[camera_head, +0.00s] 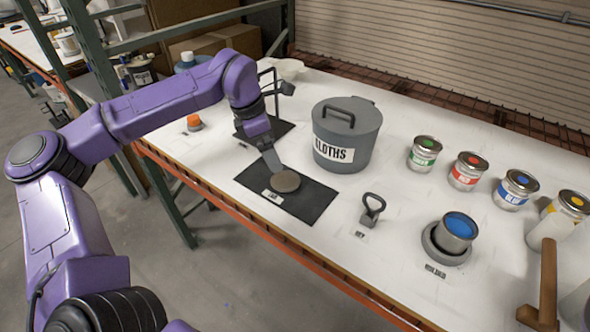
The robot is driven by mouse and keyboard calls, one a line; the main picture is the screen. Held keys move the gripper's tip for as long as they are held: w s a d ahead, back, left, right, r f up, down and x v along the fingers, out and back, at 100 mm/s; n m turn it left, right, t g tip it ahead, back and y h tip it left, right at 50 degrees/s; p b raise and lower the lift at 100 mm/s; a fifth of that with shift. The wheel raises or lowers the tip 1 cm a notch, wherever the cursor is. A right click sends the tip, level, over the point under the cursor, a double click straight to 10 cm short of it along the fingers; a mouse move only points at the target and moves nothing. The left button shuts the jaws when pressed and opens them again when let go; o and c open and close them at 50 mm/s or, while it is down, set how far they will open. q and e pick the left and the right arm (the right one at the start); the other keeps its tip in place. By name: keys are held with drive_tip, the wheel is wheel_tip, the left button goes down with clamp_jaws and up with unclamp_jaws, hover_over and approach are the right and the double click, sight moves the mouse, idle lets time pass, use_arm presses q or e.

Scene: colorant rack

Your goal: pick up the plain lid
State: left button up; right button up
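The plain lid (287,182) is a small grey-brown disc lying on the black mat (310,205), near a small label at the table's front edge. My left gripper (274,166) reaches down from above, with its grey fingertips at the lid's back-left edge. I cannot tell whether the fingers touch the lid or how far apart they are. My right gripper is not in view.
A grey lidded bin marked CLOTHS (345,140) stands close behind the mat. A key-like tool (372,208) and an open can of blue paint (457,232) are to the right. Several lidded cans and a hammer (546,290) stand farther right.

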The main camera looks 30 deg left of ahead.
sight(285, 180)
use_arm(q)
drive_tip(key=x, duration=0.3)
drive_tip(key=shift+s+d+f+p, duration=0.2)
drive_tip(key=shift+f+p, duration=0.05)
drive_tip(key=shift+p, duration=0.05)
drive_tip(key=shift+s+f, duration=0.25)
drive_tip(key=shift+f, duration=0.05)
drive_tip(key=x, duration=0.2)
drive_tip(key=p+x, duration=0.1)
drive_tip(key=x, duration=0.2)
drive_tip(key=shift+w+f+p, duration=0.2)
drive_tip(key=shift+w+p, duration=0.2)
drive_tip(key=shift+w, duration=0.05)
drive_tip(key=shift+f, duration=0.2)
drive_tip(key=shift+s+r, duration=0.1)
drive_tip(key=shift+s, duration=0.05)
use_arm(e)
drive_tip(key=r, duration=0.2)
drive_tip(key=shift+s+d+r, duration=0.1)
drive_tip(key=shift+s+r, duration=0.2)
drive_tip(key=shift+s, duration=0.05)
use_arm(q)
drive_tip(key=c, duration=0.9)
